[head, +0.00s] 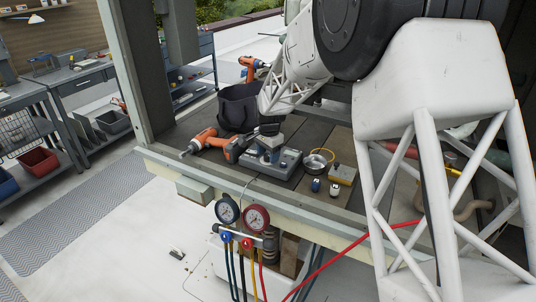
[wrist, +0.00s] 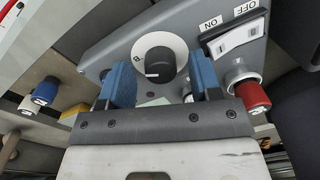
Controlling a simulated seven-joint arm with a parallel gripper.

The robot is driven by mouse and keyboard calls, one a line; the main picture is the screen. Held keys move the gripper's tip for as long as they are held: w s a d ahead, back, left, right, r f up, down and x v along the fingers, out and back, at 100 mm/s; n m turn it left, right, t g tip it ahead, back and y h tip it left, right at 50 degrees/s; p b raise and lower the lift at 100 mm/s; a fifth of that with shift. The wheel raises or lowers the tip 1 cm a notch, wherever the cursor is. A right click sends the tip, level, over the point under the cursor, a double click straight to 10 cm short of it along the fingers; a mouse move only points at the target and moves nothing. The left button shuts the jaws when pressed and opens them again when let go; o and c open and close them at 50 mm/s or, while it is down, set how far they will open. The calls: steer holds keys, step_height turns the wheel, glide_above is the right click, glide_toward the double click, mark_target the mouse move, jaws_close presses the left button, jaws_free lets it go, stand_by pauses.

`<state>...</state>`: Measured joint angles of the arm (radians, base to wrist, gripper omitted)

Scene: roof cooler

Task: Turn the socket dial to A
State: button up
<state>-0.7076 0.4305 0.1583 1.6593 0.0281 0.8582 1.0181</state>
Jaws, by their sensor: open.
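The grey socket box (head: 288,163) stands on the wooden deck in the head view, partly under my gripper (head: 268,140). In the wrist view its face (wrist: 103,48) fills the upper part. The black dial (wrist: 160,65) sits on a white ring with a letter B at its left; the rest of the ring's lettering is hidden or unreadable. A white mark shows on the dial's lower left edge. In the wrist view my gripper (wrist: 163,84) is open, its blue-padded fingers on either side of the dial. I cannot tell whether they touch it.
A white rocker switch (wrist: 236,40) marked ON and OFF and a red plug (wrist: 251,95) are close to the right finger. A blue plug (wrist: 46,91) is at left. An orange drill (head: 203,141), black bag (head: 236,108) and yellow box (head: 342,175) surround the box.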

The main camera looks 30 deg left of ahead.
steer(key=c, duration=0.9)
steer(key=shift+c, duration=0.2)
